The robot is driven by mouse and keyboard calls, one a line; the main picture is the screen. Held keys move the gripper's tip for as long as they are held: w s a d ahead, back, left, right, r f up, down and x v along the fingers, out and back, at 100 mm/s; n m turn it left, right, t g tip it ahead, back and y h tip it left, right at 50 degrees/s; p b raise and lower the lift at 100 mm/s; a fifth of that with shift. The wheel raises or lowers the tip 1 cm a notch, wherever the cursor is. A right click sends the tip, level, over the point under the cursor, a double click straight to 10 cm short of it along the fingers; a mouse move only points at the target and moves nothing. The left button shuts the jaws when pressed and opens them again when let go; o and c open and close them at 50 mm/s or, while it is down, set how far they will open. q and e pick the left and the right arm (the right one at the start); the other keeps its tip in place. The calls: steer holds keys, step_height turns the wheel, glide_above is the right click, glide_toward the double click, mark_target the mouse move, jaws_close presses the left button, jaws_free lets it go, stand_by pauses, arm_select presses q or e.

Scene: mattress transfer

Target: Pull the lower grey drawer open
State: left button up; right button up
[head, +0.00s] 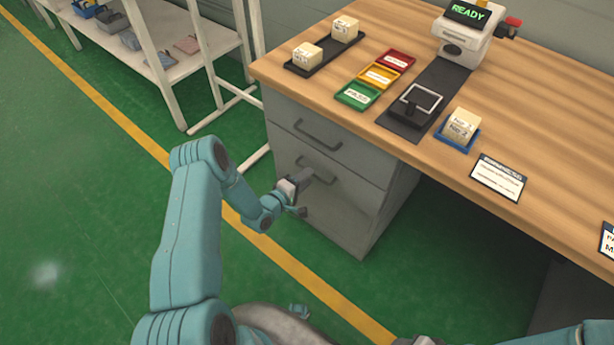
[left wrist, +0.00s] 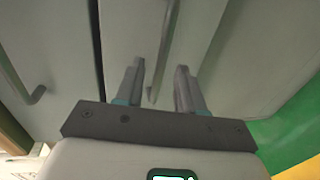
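The lower grey drawer (head: 330,195) is in the cabinet under the desk and looks flush with its front. Its bar handle (head: 316,171) is partly hidden by my left gripper in the head view. My left gripper (head: 306,193) is at the drawer front. In the left wrist view its two fingers (left wrist: 157,88) are apart, with the lower handle (left wrist: 167,45) running between them. I see a gap on each side of the handle. Only a cropped part of my right gripper (head: 420,341) shows at the bottom edge of the head view.
The upper drawer (head: 345,150) looks closed; its handle (head: 318,134) also shows in the left wrist view (left wrist: 32,85). The wooden desk (head: 560,130) overhangs the cabinet and carries trays and a device. A white shelf (head: 190,60) stands at the left. Green floor before the drawers is clear.

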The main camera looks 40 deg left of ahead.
arm_select(q)
steer(key=shift+x, duration=1.05)
jaws_close()
steer(key=shift+s+a, duration=0.1)
